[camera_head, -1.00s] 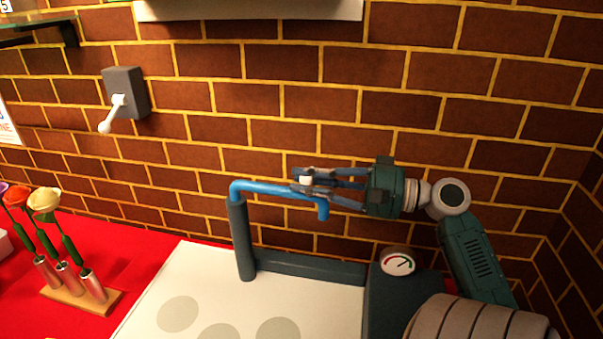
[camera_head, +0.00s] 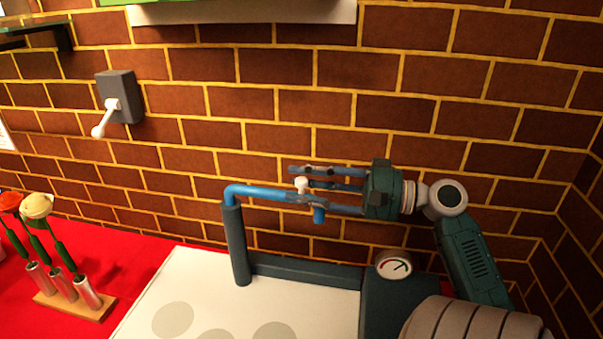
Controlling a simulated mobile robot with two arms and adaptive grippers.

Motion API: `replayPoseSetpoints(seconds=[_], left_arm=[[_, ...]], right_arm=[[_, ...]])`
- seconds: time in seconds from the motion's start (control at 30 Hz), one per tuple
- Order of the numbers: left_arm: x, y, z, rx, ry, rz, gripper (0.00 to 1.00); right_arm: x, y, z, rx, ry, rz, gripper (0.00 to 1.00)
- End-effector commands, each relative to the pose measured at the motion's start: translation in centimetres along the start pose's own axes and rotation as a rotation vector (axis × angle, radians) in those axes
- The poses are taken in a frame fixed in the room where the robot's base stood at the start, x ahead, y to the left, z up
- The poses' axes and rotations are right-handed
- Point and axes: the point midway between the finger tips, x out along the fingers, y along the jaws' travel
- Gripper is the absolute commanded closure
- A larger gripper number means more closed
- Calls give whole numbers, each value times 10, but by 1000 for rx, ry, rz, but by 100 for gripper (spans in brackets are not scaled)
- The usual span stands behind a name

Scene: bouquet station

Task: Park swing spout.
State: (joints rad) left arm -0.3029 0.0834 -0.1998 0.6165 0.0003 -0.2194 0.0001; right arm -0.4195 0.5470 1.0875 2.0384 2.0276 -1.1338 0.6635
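The swing spout (camera_head: 262,192) is a blue pipe. It runs right from the top of a dark teal post (camera_head: 236,243) and ends in a short downturned tip (camera_head: 319,215). A small white knob (camera_head: 302,184) stands up near its outer end. My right gripper (camera_head: 297,182) reaches in from the right at the spout's outer end. Its fingers are spread, one behind the knob and one in front, partly covering the spout. Whether a finger touches the knob is hard to tell. My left gripper is not in view.
A white board (camera_head: 190,282) with grey round marks lies below the spout. A gauge (camera_head: 393,265) is at right. A flower rack (camera_head: 75,302) stands at left on the red table. A grey box with a white lever (camera_head: 120,97) is on the brick wall behind.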

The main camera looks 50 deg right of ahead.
Motion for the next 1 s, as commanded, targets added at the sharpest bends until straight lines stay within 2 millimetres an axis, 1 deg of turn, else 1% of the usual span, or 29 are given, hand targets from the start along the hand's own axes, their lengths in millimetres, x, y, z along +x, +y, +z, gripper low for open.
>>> replayPoseSetpoints(seconds=[0.17, 0.4, 0.5, 0.6, 0.7, 1.0], left_arm=[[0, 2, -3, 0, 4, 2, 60], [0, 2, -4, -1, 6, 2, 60], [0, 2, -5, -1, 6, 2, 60], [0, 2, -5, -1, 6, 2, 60], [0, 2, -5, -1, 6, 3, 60], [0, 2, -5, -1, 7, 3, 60]], right_arm=[[-30, 1, -2, 2, 6, 0, 65], [-82, 1, -1, 2, 6, 0, 65], [-98, 1, -1, 2, 5, 0, 65], [-108, 0, -1, 1, 4, -1, 65], [-114, 0, 0, 0, 3, -1, 65], [-116, 0, 0, 0, 2, 0, 65]])
